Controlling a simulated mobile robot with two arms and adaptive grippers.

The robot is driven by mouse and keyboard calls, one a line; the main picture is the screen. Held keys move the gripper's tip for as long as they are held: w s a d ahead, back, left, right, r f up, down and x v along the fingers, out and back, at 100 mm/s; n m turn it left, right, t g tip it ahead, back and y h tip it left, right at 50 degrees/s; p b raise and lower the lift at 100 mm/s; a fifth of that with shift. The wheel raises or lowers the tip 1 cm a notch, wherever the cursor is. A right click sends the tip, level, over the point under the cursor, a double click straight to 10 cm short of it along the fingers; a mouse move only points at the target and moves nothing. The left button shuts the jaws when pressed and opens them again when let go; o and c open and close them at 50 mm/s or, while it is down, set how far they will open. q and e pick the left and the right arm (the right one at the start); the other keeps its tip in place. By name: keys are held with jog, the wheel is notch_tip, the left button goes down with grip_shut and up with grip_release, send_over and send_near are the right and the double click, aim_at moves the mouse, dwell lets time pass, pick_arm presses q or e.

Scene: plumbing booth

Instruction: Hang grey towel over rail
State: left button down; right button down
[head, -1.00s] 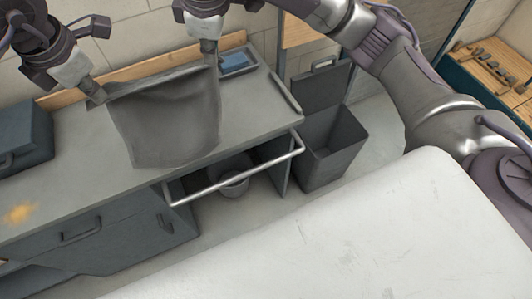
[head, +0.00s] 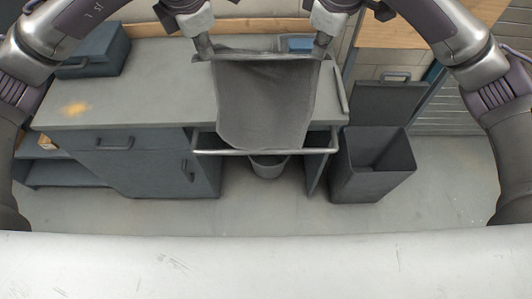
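The grey towel (head: 264,105) hangs spread out between my two grippers in the head view, its lower edge in front of the rail's middle. My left gripper (head: 206,54) is shut on the towel's upper left corner. My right gripper (head: 319,52) is shut on its upper right corner. The metal rail (head: 215,152) runs along the front of the workbench; its middle is partly covered by the towel. I cannot tell whether the towel touches the rail.
The grey workbench (head: 150,85) carries a dark toolbox (head: 95,50) at left and a small blue item (head: 300,44) at the back. A grey bucket (head: 268,167) stands below the rail. An open-lidded bin (head: 372,170) stands at right. The floor in front is clear.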

jog(key=f+b, duration=0.3)
jog(key=f, duration=0.1)
jog(key=shift+w+a+f+b, duration=0.1)
jog(key=shift+w+a+b, duration=0.05)
jog(key=shift+a+b, duration=0.15)
jog(key=shift+d, duration=0.2)
jog(key=shift+a, duration=0.1)
dwell(0.4)
jog(key=shift+f, duration=0.1)
